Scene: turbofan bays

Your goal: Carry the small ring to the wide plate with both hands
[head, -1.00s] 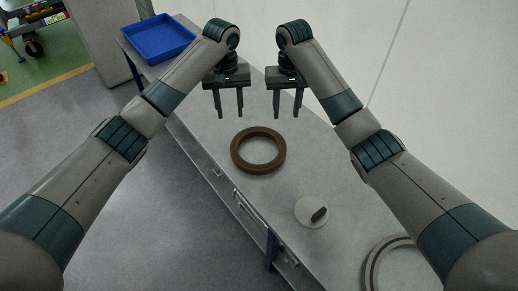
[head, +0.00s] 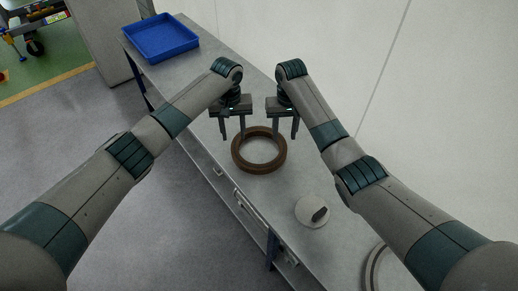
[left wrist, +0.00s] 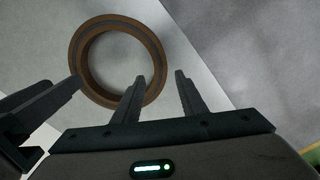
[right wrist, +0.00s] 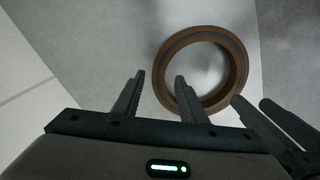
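The small ring, a brown ring (head: 259,168), lies flat on the grey bench. My left gripper (head: 233,133) is open and empty above the ring's far left side. My right gripper (head: 283,132) is open and empty above its far right side. Neither visibly touches the ring. A large pale round piece (head: 372,270) with a raised rim, perhaps the wide plate, sits at the lower right, mostly hidden behind my right arm.
A pale disc (head: 307,206) with a dark knob lies on the bench between the ring and the large round piece. A blue tray (head: 162,37) stands at the bench's far end. The bench's left edge, with drawers below, runs close to the ring. A pale wall stands right.

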